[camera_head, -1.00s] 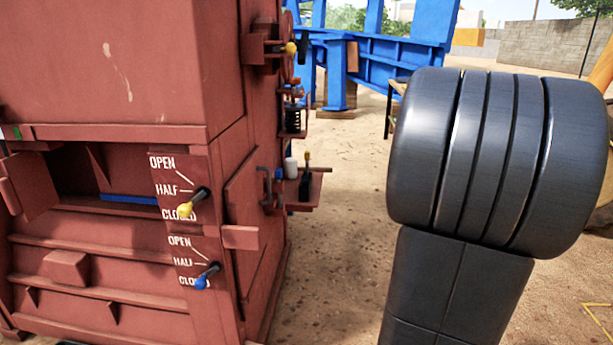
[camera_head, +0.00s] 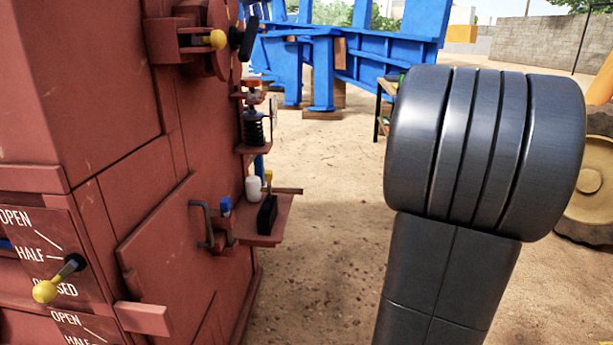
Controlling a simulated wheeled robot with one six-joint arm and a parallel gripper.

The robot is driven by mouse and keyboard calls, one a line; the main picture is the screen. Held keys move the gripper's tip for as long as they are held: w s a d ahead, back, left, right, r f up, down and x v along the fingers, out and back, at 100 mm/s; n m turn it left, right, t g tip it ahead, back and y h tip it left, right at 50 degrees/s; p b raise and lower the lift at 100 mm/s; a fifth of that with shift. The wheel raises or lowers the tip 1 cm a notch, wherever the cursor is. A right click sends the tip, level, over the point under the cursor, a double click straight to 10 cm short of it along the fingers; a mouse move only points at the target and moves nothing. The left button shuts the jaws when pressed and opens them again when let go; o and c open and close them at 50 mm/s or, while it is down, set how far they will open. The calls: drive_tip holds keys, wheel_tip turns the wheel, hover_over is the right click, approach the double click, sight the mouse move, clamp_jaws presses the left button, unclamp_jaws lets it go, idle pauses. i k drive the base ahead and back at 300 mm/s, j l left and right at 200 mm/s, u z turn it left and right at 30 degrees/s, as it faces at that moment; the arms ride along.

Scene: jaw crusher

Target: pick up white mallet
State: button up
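A small white rounded thing (camera_head: 253,189) stands on a red side shelf (camera_head: 280,222) of the crusher, left of centre. It may be the head of the white mallet, but it is too small to tell and no handle shows clearly. My dark arm links fill the right of the view. My gripper is not in view, so its state does not show.
The red crusher body (camera_head: 85,125) fills the left, with a yellow-tipped lever (camera_head: 58,280), a door handle (camera_head: 204,224) and a spring fitting (camera_head: 254,128) higher up. Blue steel frames (camera_head: 345,60) stand behind. Sandy ground (camera_head: 325,200) is clear between crusher and my arm.

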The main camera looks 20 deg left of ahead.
sight(254, 189)
drive_tip(key=i, duration=1.1)
drive_tip(key=i+l+u, duration=0.1)
drive_tip(key=i, duration=1.05)
drive_tip(key=i+l, duration=0.15)
drive_tip(key=i, duration=0.95)
drive_tip(key=i+u, duration=0.15)
drive_tip(key=u, duration=3.8)
